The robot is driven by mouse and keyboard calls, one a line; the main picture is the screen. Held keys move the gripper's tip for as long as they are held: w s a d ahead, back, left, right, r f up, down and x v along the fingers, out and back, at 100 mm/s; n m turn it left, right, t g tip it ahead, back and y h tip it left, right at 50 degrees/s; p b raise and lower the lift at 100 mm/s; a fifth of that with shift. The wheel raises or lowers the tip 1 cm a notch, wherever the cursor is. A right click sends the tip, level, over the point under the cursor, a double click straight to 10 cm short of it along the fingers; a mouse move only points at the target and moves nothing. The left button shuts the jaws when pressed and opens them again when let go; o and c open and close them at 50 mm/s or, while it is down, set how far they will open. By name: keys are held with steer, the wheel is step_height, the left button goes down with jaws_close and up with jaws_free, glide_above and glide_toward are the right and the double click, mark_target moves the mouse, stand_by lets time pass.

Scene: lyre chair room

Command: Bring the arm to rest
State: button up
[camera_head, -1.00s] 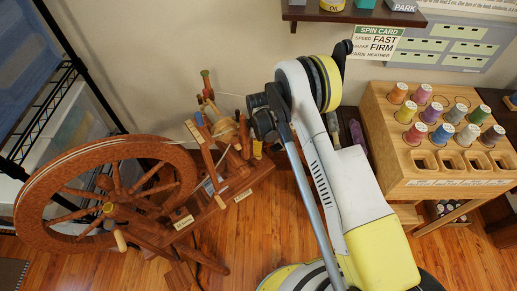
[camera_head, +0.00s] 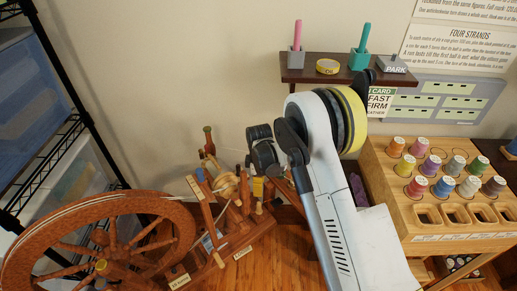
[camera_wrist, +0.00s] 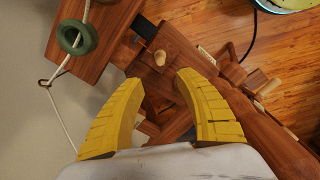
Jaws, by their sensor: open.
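My gripper (camera_wrist: 159,78) shows in the wrist view with its two yellow fingers spread apart and nothing between them. It points down over dark wooden parts (camera_wrist: 185,92) of the spinning wheel device, with a small wooden peg beyond the fingertips. I cannot tell the gap between fingers and wood. In the head view my white arm stands in the middle, folded up, and hides part of the wall and floor.
The spinning wheel (camera_head: 105,245) stands at left beside a black wire rack (camera_head: 45,155). A wooden spool stand (camera_head: 410,235) with several coloured spools is close on the right. A wall shelf (camera_head: 335,72) holds two pen holders and a yellow roll.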

steer(key=s+d+r+m+t, duration=0.1)
steer(key=s+d+r+m, duration=0.15)
steer(key=r, duration=0.65)
steer(key=s+d+r+m+t, duration=0.15)
steer(key=d+r, duration=0.25)
steer(key=r, duration=0.4)
steer(key=s+d+r+m+t, duration=0.1)
steer(key=s+d+r+m, duration=0.2)
steer(key=r, duration=0.6)
steer(key=s+d+r+m+t, duration=0.1)
steer(key=s+d+r+m, duration=0.1)
steer(key=s, duration=0.4)
steer(key=s+d+r+m+t, duration=0.1)
steer(key=s+d+r+m, duration=0.1)
steer(key=s, duration=0.5)
steer(key=s+d+r+m+t, duration=0.1)
steer(key=s+d+r+m, duration=0.1)
steer(key=s+d+m, duration=0.2)
steer(key=s+m, duration=0.1)
steer(key=s, duration=0.2)
steer(key=shift+d+r+t, duration=0.35)
steer(key=shift+r, duration=0.05)
steer(key=shift+s, duration=0.1)
